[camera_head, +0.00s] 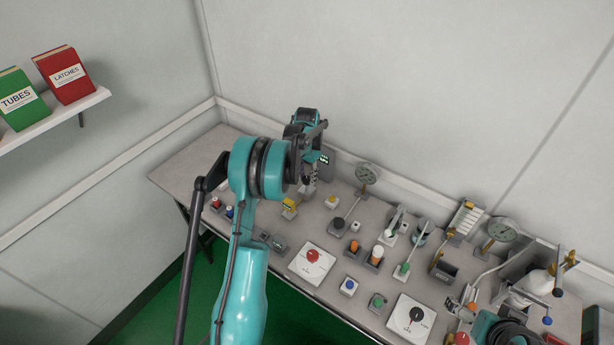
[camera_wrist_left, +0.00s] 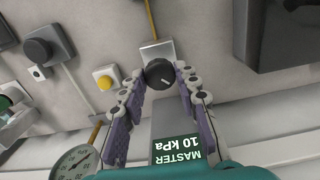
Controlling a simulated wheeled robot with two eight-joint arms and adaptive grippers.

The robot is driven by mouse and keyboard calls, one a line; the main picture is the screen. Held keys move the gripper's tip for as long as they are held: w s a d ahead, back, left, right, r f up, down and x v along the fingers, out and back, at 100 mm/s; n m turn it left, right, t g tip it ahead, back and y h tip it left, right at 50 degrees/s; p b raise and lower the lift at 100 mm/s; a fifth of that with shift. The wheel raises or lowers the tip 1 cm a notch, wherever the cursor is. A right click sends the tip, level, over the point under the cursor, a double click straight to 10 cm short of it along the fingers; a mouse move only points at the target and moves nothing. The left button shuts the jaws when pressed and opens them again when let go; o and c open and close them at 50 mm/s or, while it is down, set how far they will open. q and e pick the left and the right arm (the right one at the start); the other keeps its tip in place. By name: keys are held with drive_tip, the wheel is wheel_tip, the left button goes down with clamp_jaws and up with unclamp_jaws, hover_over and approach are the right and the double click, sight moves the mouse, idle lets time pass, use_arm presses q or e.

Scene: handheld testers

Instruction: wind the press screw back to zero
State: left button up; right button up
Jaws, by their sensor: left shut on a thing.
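The press screw shows in the left wrist view as a round black knob (camera_wrist_left: 159,74) with a white pointer line, on a small silver block (camera_wrist_left: 156,50). My left gripper (camera_wrist_left: 163,84) has its fingers on both sides of the knob and is shut on it. In the head view my left gripper (camera_head: 311,174) reaches down at the back of the bench and hides the knob. My right gripper (camera_head: 463,308) is low at the right; its jaw opening is unclear.
A yellow button (camera_wrist_left: 105,78) and a round gauge (camera_wrist_left: 74,164) are near the left gripper. The bench (camera_head: 188,172) carries several other testers, including a red-knob dial plate (camera_head: 303,271) and a black-knob one (camera_head: 401,329). The bench's far left end is bare.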

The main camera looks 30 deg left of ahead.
use_arm(q)
drive_tip(key=n, duration=1.3)
drive_tip(key=shift+n, duration=0.4)
drive_tip(key=n, duration=1.3)
drive_tip(key=shift+f, duration=0.1)
drive_tip(key=shift+s+n, duration=0.1)
drive_tip(key=shift+n, duration=0.2)
drive_tip(key=o, duration=1.2)
